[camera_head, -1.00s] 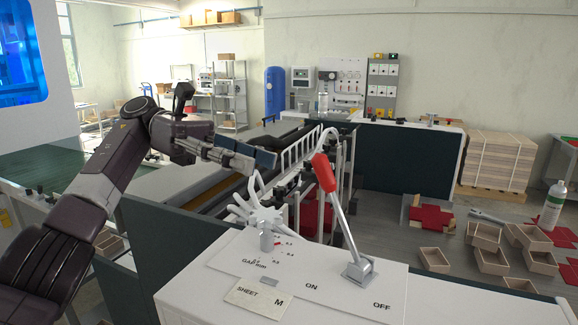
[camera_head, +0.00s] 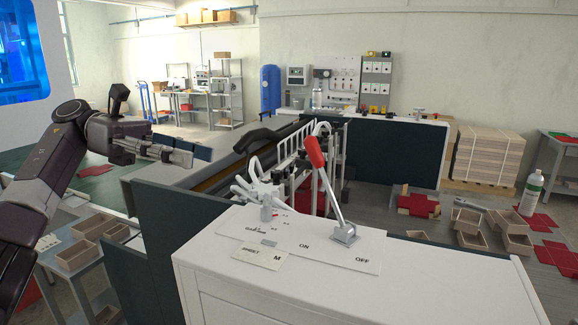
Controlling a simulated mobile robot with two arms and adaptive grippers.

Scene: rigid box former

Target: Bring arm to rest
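My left arm comes in from the left edge, dark purple and black. Its gripper (camera_head: 196,156) is held in the air left of the white machine top, over the dark partition and the line behind. The finger pads are dark blue-grey and seen from the side; whether a gap lies between them is unclear. Nothing is seen held in it. My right gripper is not in view.
The white machine top (camera_head: 428,262) fills the front, with a SHEET M card (camera_head: 262,256) on its panel. Open boxes (camera_head: 78,256) stand on a shelf at lower left. More boxes (camera_head: 468,229), red sheets and a white bottle (camera_head: 530,193) are at right.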

